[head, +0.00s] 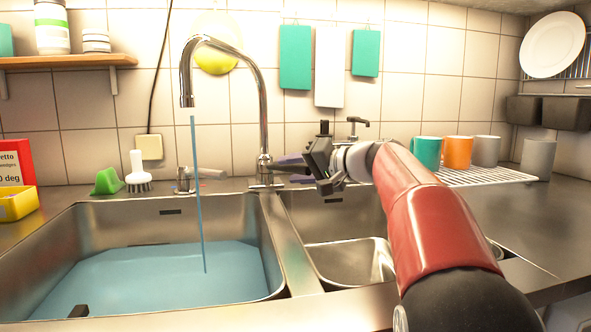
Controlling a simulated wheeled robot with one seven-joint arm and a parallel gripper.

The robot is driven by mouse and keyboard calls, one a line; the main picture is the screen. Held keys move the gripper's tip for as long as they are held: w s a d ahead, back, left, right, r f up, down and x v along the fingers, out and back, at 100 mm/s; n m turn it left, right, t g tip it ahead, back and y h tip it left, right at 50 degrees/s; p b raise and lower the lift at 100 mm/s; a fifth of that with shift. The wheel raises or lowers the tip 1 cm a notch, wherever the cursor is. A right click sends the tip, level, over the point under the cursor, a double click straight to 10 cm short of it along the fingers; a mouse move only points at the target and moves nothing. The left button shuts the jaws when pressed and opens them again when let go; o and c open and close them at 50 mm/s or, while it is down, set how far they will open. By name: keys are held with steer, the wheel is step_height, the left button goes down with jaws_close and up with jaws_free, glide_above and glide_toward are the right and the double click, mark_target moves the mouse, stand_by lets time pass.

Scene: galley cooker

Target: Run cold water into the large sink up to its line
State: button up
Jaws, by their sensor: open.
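The large sink (100,215) is the left steel basin. Pale blue water (165,275) covers its floor and reaches part way up the walls. The chrome tap (262,105) arches over it, and a thin blue stream (198,190) runs from its spout into the water. I cannot clearly make out a fill line on the walls. My gripper (316,160) is open just right of the tap's base, close to its side handle. The gripper hides part of that handle, so I cannot tell whether they touch.
A smaller basin (345,262) lies right of the large sink, under my arm. A white brush (138,172) and green sponge (107,181) sit on the back ledge. Several mugs, including an orange one (458,152), stand on a rack (495,176) at right.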

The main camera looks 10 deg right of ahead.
jaws_close()
steer(key=shift+s+a+f+m+t+h+b, duration=0.15)
steer(key=shift+s+a+m+t+h+b, duration=0.15)
steer(key=shift+a+m+t+h+b, duration=0.4)
steer(key=a+m+h, duration=0.1)
steer(key=a+m+t+h+p, duration=0.1)
steer(key=h, duration=0.1)
steer(key=s+a+m+t+h+p, duration=0.1)
steer(key=m+h, duration=0.1)
steer(key=shift+a+r, duration=0.25)
steer(key=shift+r, duration=0.1)
steer(key=shift+a+f+m+h+p, duration=0.15)
steer(key=shift+a+m+h+p, duration=0.25)
steer(key=shift+h+p, duration=0.1)
jaws_free()
